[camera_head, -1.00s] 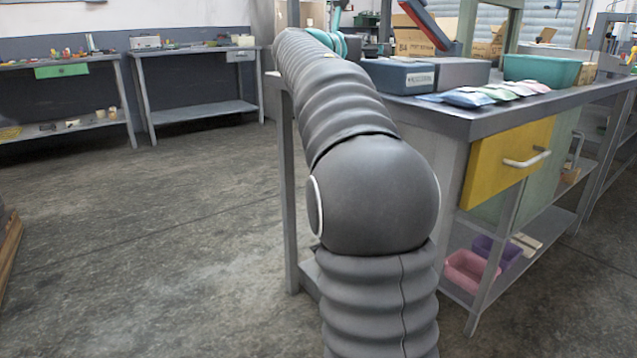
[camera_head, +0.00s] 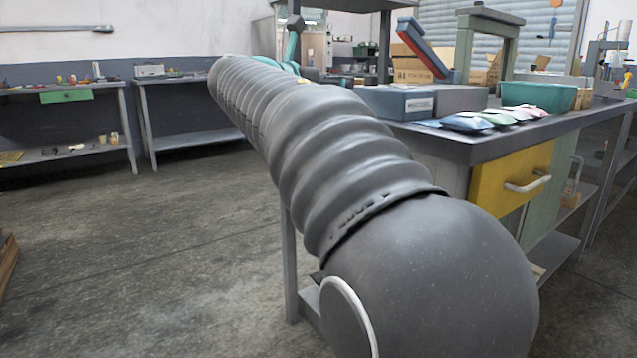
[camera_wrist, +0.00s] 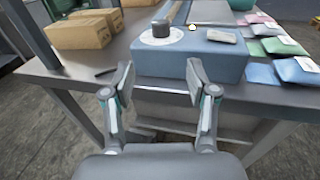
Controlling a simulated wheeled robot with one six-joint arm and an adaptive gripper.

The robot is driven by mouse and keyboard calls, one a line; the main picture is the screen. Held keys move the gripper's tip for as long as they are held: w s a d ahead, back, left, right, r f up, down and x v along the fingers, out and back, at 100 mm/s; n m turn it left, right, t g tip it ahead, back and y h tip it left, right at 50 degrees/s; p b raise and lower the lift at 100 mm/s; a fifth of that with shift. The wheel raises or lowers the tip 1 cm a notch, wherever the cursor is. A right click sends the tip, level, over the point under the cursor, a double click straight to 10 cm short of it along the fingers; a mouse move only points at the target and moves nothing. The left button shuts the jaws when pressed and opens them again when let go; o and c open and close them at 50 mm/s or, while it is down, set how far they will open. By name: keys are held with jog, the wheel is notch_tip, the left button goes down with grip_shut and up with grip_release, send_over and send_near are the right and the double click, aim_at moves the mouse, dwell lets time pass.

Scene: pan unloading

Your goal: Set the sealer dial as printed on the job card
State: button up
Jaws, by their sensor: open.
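The sealer's blue-grey base (camera_wrist: 190,62) fills the upper middle of the wrist view; it also shows on the workbench in the head view (camera_head: 393,103). A dark dial knob (camera_wrist: 161,28) stands on a white round disc at its left end. Its pointer setting is too small to read. A pale label or card (camera_wrist: 222,36) lies on the base top; I cannot tell whether it is the job card. My gripper (camera_wrist: 160,82) is open and empty, its fingertips in front of the base and dial, apparently apart from them. My arm hides the gripper in the head view.
Cardboard boxes (camera_wrist: 79,32) stand left of the sealer. Coloured pouches (camera_wrist: 297,70) lie to its right, by a teal bin (camera_head: 538,95). The workbench's front edge (camera_wrist: 80,85) runs below my gripper.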

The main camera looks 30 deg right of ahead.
jog(key=s+a+f+m+y+p, duration=0.6)
jog(key=s+a+f+m+y, duration=0.3)
jog(key=s+f, duration=0.3)
jog(key=shift+s+a+f+m+y+p, duration=0.35)
jog(key=shift+a+f+m, duration=0.35)
jog(key=shift+f, duration=0.9)
jog(key=shift+s, duration=0.1)
